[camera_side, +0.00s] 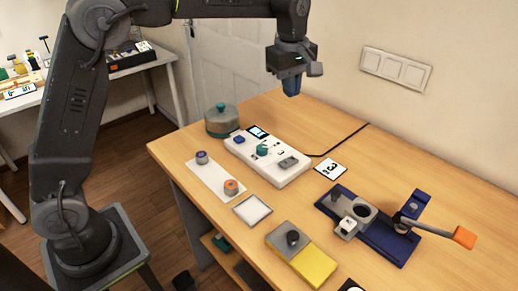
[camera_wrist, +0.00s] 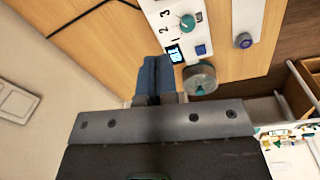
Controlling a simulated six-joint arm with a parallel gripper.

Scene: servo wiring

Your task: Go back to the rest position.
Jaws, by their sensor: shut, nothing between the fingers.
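My gripper (camera_side: 291,87) is held in the air above the back part of the wooden table, near the wall, in the side view. Its blue fingers point down and are shut with nothing between them. In the wrist view the shut fingers (camera_wrist: 154,66) show over the table, beside the white control panel (camera_wrist: 172,18) and the round grey pot. In the side view the white panel (camera_side: 245,151), with its small screen, teal knob and switches, lies on the table below my gripper. My gripper is apart from everything.
A white plate (camera_side: 214,178) with two knobbed pieces, a shallow tray (camera_side: 252,210), a yellow-and-grey block (camera_side: 301,262) and a dark blue fixture with an orange-ended lever (camera_side: 464,237) stand on the table. Air around my gripper is clear.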

